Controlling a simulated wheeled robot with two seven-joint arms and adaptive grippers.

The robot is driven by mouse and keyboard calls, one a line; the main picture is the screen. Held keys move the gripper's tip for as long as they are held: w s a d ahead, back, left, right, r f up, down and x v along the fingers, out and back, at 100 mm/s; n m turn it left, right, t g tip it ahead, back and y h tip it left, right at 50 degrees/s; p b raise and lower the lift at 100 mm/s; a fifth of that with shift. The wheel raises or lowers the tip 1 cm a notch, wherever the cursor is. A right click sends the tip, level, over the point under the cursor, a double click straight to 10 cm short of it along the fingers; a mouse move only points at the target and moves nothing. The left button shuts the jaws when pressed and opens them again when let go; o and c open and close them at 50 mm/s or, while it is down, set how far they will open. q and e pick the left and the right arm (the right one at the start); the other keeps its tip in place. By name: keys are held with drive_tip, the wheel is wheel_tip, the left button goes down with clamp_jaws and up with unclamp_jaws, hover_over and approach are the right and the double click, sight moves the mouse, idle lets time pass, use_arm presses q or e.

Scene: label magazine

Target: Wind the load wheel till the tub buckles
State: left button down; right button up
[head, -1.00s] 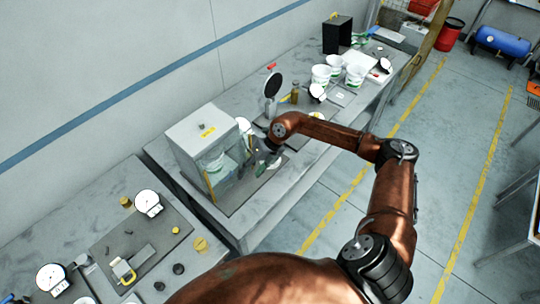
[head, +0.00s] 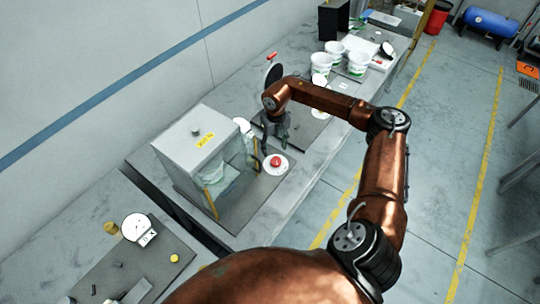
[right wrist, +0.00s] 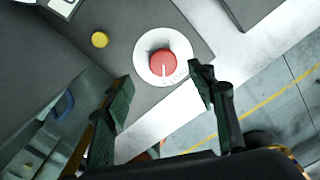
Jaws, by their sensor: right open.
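The load wheel, a red knob (head: 276,161) on a round white dial, sits at the right front of the grey press cabinet (head: 200,135). In the right wrist view the red knob (right wrist: 162,62) lies ahead, between the finger lines, its white mark pointing down toward the dial's marks. My right gripper (head: 268,138) is open and empty, apart from the knob; its two fingers also show in the wrist view (right wrist: 163,76). A pale tub (head: 214,180) is behind the cabinet's clear front, partly hidden; I cannot tell its shape. My left gripper is out of view.
A yellow button (right wrist: 99,40) sits beside the dial. A white gauge (head: 243,126) stands behind the gripper. Several white tubs (head: 322,64) stand farther along the bench. Another gauge (head: 136,226) is at the lower left. Bare bench lies in front of the dial.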

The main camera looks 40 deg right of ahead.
sight(276, 160)
drive_tip(key=shift+w+f, duration=0.15)
drive_tip(key=shift+f, duration=0.25)
drive_tip(key=f, duration=0.1)
drive_tip(key=s+f, duration=0.1)
drive_tip(key=f+p, duration=0.1)
drive_tip(key=shift+s+d, duration=0.1)
drive_tip(key=shift+s, duration=0.15)
drive_tip(key=f, duration=0.2)
drive_tip(key=shift+w+f, duration=0.3)
drive_tip(key=shift+f, duration=0.3)
drive_tip(key=shift+s+f, duration=0.1)
drive_tip(key=shift+s, duration=0.05)
drive_tip(key=shift+f, duration=0.1)
drive_tip(key=c, duration=0.8)
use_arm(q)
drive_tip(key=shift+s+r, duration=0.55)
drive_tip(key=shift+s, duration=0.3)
use_arm(e)
drive_tip(key=c, duration=0.3)
